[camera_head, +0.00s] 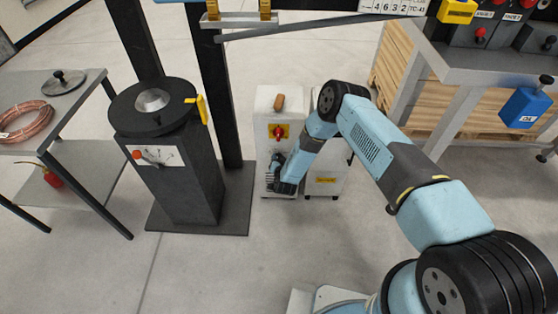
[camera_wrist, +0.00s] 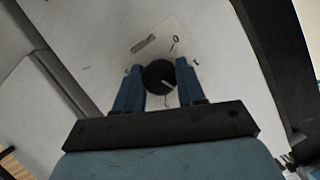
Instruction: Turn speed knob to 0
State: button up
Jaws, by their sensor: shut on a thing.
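The speed knob (camera_wrist: 159,77) is a round black dial with a short white pointer mark, on a white panel (camera_wrist: 85,75) with small printed marks. In the wrist view, my gripper (camera_wrist: 160,74) has one blue finger on each side of the knob and is shut on it. The pointer mark slants toward the lower right in that view. A printed mark like a 0 is above and right of the knob. In the head view, my gripper (camera_head: 277,164) is at the front of a white cabinet (camera_head: 266,101), and the knob is hidden there.
A red switch on a yellow plate (camera_head: 278,132) sits on the cabinet above my gripper. A black pedestal machine (camera_head: 190,185) stands to the left. A table (camera_head: 75,110) with a copper coil (camera_head: 25,122) is at far left. A grey workbench (camera_head: 470,75) is at right.

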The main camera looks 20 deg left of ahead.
jog(key=shift+s+a+f+n+t+h, duration=0.1)
jog(key=shift+n+t+h, duration=0.55)
jog(key=shift+n+h, duration=1.15)
jog(key=shift+s+a+f+n+t+h, duration=0.15)
jog(key=shift+n+t+h, duration=0.55)
jog(key=shift+n, duration=2.1)
jog(key=shift+w+a+r+n+t+h, duration=0.1)
jog(key=shift+n+t+h, duration=0.45)
jog(key=shift+n+h, duration=1.3)
jog(key=shift+f+n+y, duration=0.1)
jog(key=shift+n+y, duration=0.35)
jog(key=shift+n, duration=0.2)
jog(key=o, duration=1.1)
jog(key=shift+c, duration=0.2)
